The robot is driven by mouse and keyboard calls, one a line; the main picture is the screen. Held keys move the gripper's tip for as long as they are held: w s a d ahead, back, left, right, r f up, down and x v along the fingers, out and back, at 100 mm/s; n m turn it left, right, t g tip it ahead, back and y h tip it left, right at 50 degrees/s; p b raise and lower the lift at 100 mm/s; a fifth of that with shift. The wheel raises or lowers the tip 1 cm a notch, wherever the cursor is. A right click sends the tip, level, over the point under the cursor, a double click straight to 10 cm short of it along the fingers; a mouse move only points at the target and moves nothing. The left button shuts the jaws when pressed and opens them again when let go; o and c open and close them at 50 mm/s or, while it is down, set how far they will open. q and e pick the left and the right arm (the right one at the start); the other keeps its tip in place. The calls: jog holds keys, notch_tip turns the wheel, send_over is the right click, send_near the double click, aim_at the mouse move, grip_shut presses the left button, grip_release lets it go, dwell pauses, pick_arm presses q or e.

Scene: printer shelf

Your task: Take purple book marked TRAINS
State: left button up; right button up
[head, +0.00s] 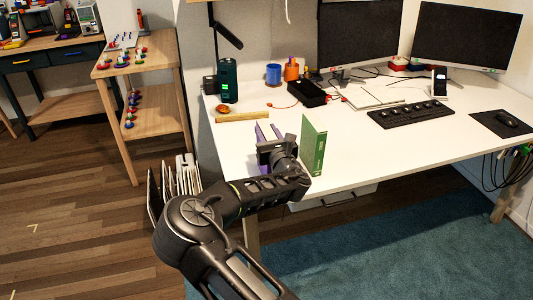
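A green book (314,148) stands upright just to the right of the gripper. My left gripper is out of view.
The white desk (385,150) has clear room right of the green book. A wooden strip (241,116) and a dark green canister (228,82) stand behind the purple book. A keyboard (408,114) and monitors are farther right. A file rack (178,178) stands on the floor left.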

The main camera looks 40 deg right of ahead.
grip_shut()
dwell(0.9)
